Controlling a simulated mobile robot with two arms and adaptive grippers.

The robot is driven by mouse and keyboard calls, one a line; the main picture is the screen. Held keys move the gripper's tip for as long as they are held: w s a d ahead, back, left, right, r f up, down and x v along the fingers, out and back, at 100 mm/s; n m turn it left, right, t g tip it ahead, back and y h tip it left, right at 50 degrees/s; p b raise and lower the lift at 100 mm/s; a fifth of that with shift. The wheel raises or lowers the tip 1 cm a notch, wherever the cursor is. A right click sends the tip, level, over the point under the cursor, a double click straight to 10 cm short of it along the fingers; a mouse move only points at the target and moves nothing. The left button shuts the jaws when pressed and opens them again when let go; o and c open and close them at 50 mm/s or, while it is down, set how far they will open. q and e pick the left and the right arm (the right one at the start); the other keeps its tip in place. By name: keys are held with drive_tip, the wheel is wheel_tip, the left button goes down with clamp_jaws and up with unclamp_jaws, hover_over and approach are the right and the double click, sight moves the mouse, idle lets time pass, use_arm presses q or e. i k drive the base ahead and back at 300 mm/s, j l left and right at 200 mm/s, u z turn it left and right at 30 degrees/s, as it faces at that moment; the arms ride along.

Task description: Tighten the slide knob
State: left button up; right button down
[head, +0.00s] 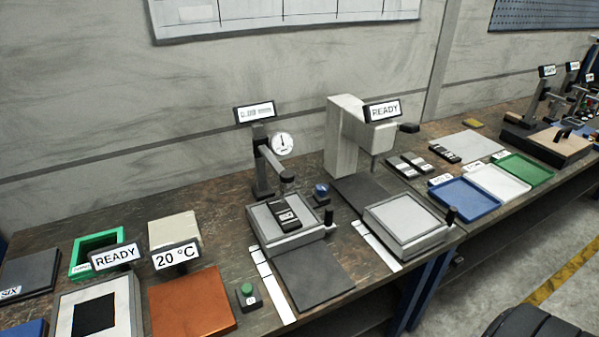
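No part is labelled as the slide knob, and I cannot tell which one it is. A stand with a dial gauge (282,144) and a dark column (262,175) stands mid-table. Below its arm, a dark device lies on a grey fixture (262,226) with a black upright knob (329,216) at its right corner. A similar empty fixture (404,222) to the right has a black knob (450,215). A pale press-like machine (343,140) has a dark handle (409,128). More arm stands (538,102) are at the far right, small and unclear. Neither gripper is visible.
A blue button (321,191) and a green button (247,289) sit on the bench. Blue (463,196), white (499,182) and green (525,168) trays are to the right. A copper-coloured plate (190,302) is front left. Open floor (520,262) lies in front of the bench.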

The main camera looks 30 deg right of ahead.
sight(321, 189)
drive_tip(key=z, duration=1.2)
